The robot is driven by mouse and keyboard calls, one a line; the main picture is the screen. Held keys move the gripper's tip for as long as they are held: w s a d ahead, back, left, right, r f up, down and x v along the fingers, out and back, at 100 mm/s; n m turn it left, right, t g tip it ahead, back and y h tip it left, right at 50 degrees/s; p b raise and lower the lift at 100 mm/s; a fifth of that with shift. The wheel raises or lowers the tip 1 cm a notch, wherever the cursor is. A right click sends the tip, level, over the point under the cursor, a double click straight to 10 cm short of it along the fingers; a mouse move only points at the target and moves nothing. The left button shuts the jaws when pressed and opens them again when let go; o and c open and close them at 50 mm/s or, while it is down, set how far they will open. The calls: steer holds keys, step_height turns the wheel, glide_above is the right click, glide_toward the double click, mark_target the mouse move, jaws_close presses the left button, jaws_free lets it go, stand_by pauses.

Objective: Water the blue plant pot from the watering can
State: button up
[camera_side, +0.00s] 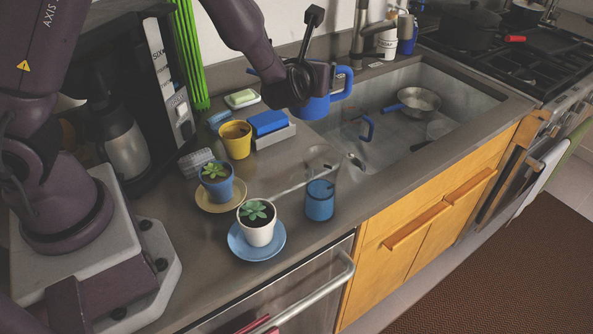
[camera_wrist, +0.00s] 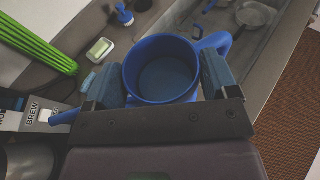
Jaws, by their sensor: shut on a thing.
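The blue watering can (camera_side: 315,108) is in my gripper (camera_side: 300,88), above the counter near the sink's back left corner. In the wrist view my gripper (camera_wrist: 163,82) has a finger on each side of the can (camera_wrist: 162,88). Its open top faces the camera, its handle (camera_wrist: 216,42) is at upper right and its spout (camera_wrist: 65,117) points lower left. The can's inside looks dark blue; I cannot tell the water level. The blue plant pot (camera_side: 216,190) holds a green succulent and stands upright on a yellow saucer (camera_side: 233,205), left of and nearer than the can.
A white pot (camera_side: 258,234) with a succulent stands on a blue saucer (camera_side: 270,249). The sink (camera_side: 440,105) holds a pan (camera_side: 419,101). A coffee machine stands left.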

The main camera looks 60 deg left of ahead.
steer(key=s+d+r+m+t+h, duration=0.3)
steer(key=s+d+r+m+h, duration=0.15)
steer(key=d+r, duration=0.45)
steer(key=w+a+f+n+g+y, duration=0.1)
steer(key=a+f, duration=0.2)
steer(key=w+a+f+n+g+y, duration=0.1)
steer(key=w+a+f+n+y, duration=0.1)
steer(key=a+f, duration=0.1)
steer(key=w+a+f+n+g+y, duration=0.1)
steer(key=a+f+y, duration=0.1)
steer(key=a+f, duration=0.1)
steer(key=shift+w+f+n, duration=0.35)
steer(key=shift+w+f, duration=0.05)
steer(key=shift+f, duration=0.15)
steer(key=s+a+f+n+g+y, duration=0.1)
steer(key=a+f+n+g+y, duration=0.1)
steer(key=a+n+g, duration=0.3)
steer(key=s+a+f+n+g+y, duration=0.1)
steer(key=a+f+n+g+y, duration=0.1)
steer(key=a+f+n+g, duration=0.2)
steer(key=a+n+g, duration=0.1)
steer(key=a+g, duration=0.1)
steer(key=shift+s+g, duration=0.35)
steer(key=shift+g, duration=0.05)
steer(key=shift+s, duration=0.1)
